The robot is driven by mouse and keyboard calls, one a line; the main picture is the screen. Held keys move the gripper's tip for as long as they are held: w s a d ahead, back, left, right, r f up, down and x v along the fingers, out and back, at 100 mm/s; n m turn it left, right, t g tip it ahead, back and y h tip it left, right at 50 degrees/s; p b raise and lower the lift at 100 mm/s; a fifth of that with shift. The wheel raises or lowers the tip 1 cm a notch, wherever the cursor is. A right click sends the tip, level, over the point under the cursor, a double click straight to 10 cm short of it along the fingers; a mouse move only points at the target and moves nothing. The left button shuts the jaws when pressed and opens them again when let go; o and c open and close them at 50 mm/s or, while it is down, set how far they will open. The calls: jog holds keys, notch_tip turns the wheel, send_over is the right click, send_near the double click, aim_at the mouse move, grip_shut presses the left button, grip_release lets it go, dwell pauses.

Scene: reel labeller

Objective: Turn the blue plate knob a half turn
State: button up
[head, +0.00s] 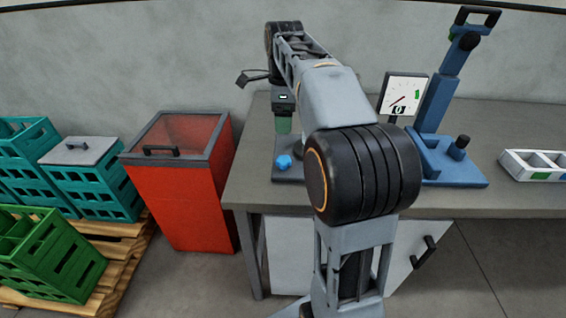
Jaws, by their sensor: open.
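The blue plate knob (284,162) is a small faceted knob low on the front of the reel labeller (288,177), which stands at the left end of the bench. Much of the labeller is hidden behind my arm. A dark upright part with a small white display and a greenish section shows above the knob. My gripper (244,79) appears as the dark pronged shape at the arm's far end. It is open, up and left of the knob and apart from it. Its jaws look empty, though they are small here.
A blue press (437,165) and a dial gauge (404,95) stand on the grey bench (340,208) to the right. A white divided tray (513,176) lies farther right. A red bin (190,200) stands left of the bench, beside teal crates (108,190) and a green crate (55,265).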

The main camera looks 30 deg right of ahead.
aim_at(284, 159)
notch_tip(284, 159, down, 13)
jog(key=b, duration=0.3)
jog(key=shift+r, duration=0.1)
jog(key=shift+c, duration=0.3)
jog(key=c, duration=0.9)
jog(key=shift+o, duration=0.2)
jog(key=shift+r, duration=0.1)
